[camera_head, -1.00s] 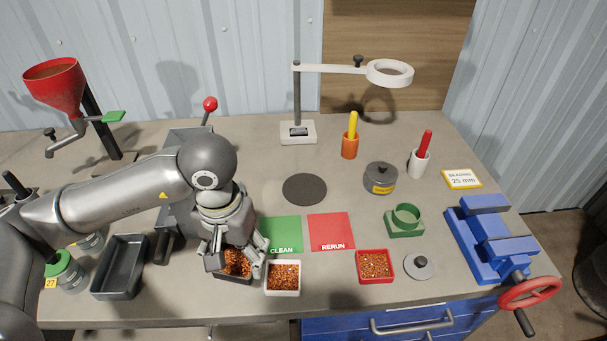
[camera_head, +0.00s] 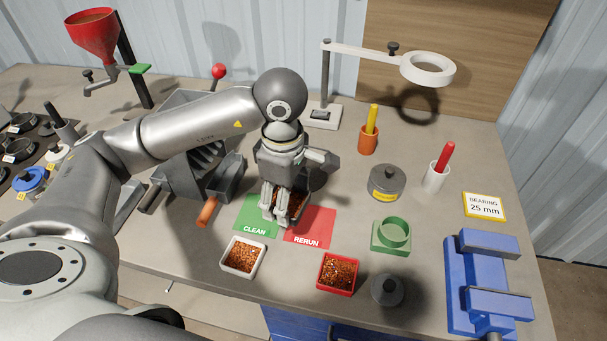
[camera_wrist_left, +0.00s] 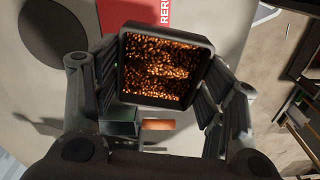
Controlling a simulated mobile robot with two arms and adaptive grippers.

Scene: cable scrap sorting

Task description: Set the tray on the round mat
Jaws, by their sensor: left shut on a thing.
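The dark tray (camera_wrist_left: 165,31), filled with copper-coloured granules, is gripped between the fingers of my left gripper (camera_wrist_left: 157,85) in the left wrist view. In the head view my left gripper (camera_head: 281,210) holds it over the green and red cards, and the fingers hide much of the tray. The round mat (camera_wrist_left: 55,32) is a dark disc at the upper left of the wrist view, apart from the tray. My right gripper is not in view.
Below the green CLEAN card (camera_head: 254,226) and red RERUN card (camera_head: 310,234) stand a white tray (camera_head: 228,266) and a red tray (camera_head: 323,284) of granules. A lidded grey pot (camera_head: 387,181), green ring holder (camera_head: 376,240) and lamp stand (camera_head: 326,75) stand around the arm.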

